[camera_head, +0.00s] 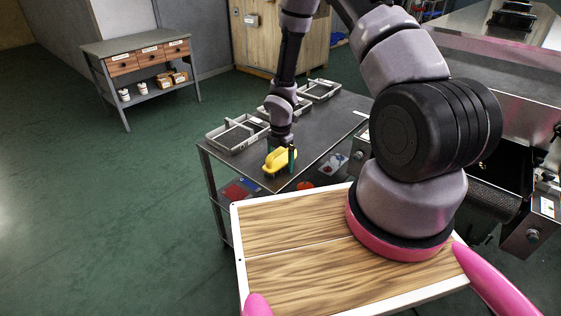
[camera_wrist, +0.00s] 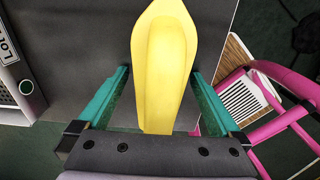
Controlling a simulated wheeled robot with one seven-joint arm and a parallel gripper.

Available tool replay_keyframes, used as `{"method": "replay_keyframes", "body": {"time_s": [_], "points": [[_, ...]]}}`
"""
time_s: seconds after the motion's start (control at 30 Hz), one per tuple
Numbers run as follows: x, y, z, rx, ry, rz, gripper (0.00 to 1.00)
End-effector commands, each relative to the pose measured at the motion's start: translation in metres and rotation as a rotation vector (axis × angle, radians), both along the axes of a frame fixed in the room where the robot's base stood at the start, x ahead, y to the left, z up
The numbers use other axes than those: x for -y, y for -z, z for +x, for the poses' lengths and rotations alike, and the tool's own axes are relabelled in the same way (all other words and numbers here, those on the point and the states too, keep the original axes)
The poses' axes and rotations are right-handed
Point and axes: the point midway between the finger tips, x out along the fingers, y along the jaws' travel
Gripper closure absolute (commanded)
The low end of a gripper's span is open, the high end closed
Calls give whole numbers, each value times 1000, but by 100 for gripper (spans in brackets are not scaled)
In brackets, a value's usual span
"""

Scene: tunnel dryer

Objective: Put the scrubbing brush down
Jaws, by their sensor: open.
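The yellow scrubbing brush (camera_head: 281,160) is at the near end of the dark-topped table (camera_head: 237,163) in the head view. In the wrist view the brush (camera_wrist: 164,70) lies lengthwise between the two green fingers, with gaps visible on both sides. My gripper (camera_head: 281,158) is open around the brush, and it also shows in the wrist view (camera_wrist: 160,95). The brush appears to rest on the table top, near its edge. Its underside is hidden.
Several grey frame trays (camera_head: 238,134) stand in a row on the table behind the brush. A lower shelf (camera_head: 240,190) holds red and blue items. A drawer bench (camera_head: 140,60) and a wooden cabinet (camera_head: 281,38) stand at the back. Green floor (camera_head: 90,200) is clear at left.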

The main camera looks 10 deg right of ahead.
Motion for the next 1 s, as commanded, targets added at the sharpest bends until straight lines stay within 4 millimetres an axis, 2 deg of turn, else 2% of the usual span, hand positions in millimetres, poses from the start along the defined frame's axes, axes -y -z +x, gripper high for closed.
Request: {"method": "replay_keyframes", "body": {"time_s": [0.17,0.4,0.6,0.7,0.93,1.0], "points": [[0,-21,1,3,2,2,0],[0,-74,2,5,2,2,0],[0,-107,1,3,2,1,0],[0,-117,1,2,1,0,0],[0,-123,0,2,5,-1,0],[3,-132,2,12,34,-6,0]]}}
